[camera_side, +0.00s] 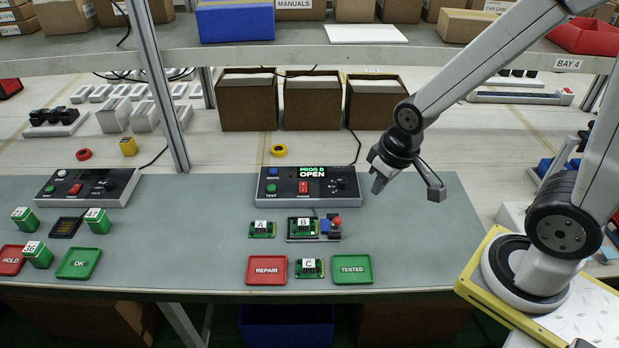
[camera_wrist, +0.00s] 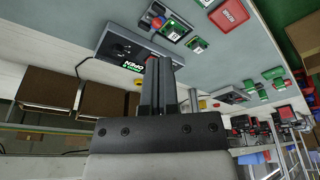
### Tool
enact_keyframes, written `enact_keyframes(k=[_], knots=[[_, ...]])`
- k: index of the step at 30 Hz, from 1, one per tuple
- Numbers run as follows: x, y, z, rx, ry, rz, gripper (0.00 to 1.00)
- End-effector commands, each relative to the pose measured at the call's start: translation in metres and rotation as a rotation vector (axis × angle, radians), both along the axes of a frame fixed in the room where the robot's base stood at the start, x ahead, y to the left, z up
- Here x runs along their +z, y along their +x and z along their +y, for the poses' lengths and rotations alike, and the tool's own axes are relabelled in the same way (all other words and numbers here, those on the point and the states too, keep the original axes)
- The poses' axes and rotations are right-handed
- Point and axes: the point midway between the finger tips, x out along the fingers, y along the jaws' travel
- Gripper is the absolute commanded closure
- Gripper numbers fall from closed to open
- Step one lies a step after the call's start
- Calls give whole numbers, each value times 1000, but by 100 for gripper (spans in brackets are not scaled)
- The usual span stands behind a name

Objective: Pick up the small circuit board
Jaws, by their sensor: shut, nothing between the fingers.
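Three small green circuit boards lie on the grey mat in the side view: board A (camera_side: 262,230), board B (camera_side: 303,226) and board C (camera_side: 309,267). Board B sits in a dark fixture with a blue block and red knob (camera_side: 337,221) at its right. Board C lies between the red and green trays. In the wrist view, board B (camera_wrist: 175,30) and board A (camera_wrist: 197,45) show beyond the fingers. My gripper (camera_side: 378,184) is shut and empty, above and to the right of the boards; its fingers also show in the wrist view (camera_wrist: 162,65).
A control box (camera_side: 308,187) with a lit "PROG B OPEN" display stands behind the boards. A red REPAIR tray (camera_side: 266,270) and a green TESTED tray (camera_side: 351,269) lie in front. Another control box (camera_side: 88,187) stands left. A shelf (camera_side: 380,57) runs across the back.

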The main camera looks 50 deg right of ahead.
Motion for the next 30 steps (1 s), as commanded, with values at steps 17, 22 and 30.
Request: enact_keyframes(k=[17, 22, 30], knots=[[0, 0, 0, 0, 0, 0, 65], [0, 0, 0, 0, 0, 0, 38], [0, 1, 0, -4, 1, 1, 38]])
